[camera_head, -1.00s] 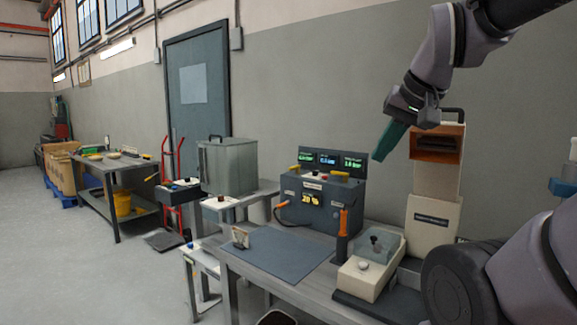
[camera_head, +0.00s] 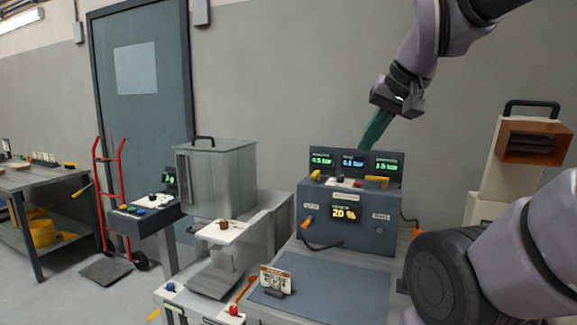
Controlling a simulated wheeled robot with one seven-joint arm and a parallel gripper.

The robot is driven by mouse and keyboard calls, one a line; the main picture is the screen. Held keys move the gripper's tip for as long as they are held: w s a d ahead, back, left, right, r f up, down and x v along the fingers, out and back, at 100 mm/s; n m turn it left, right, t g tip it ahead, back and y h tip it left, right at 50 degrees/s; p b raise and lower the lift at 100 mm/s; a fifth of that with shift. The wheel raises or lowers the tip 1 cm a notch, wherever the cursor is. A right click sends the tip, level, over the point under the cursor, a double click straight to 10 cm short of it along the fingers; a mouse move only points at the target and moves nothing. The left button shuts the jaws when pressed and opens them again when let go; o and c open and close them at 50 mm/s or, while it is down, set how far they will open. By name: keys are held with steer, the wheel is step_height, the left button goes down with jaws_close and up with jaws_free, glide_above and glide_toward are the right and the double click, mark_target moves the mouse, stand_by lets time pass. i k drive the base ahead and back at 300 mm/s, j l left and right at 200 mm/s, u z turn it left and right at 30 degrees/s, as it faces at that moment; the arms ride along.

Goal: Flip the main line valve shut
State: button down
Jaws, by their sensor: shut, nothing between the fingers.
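A blue-grey control box (camera_head: 349,217) stands on the bench, with a yellow lever (camera_head: 316,175) on its top left and another yellow lever (camera_head: 377,182) on its top right. I cannot read which one is labelled as the main line valve. A small red knob sits between them. Behind them is a panel of three lit displays (camera_head: 354,162), and the box front shows "20 %". My gripper (camera_head: 366,142) has green fingers, shut and empty, pointing down just above the display panel in the picture. It appears apart from both levers.
A lidded metal bin (camera_head: 216,178) stands left of the box. A cream machine with an orange opening (camera_head: 535,142) stands to the right. A blue-grey mat (camera_head: 335,291) with a small sign (camera_head: 275,280) lies in front. A red hand truck (camera_head: 108,190) is further left.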

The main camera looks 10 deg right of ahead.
mark_target(316, 175)
steer(key=i+j, duration=0.15)
steer(key=j, duration=0.15)
steer(key=i+j+z, duration=0.15)
steer(key=j, duration=0.2)
steer(key=i+j, duration=0.1)
steer(key=j, duration=0.2)
steer(key=i+j+z, duration=0.15)
steer(key=j, duration=0.2)
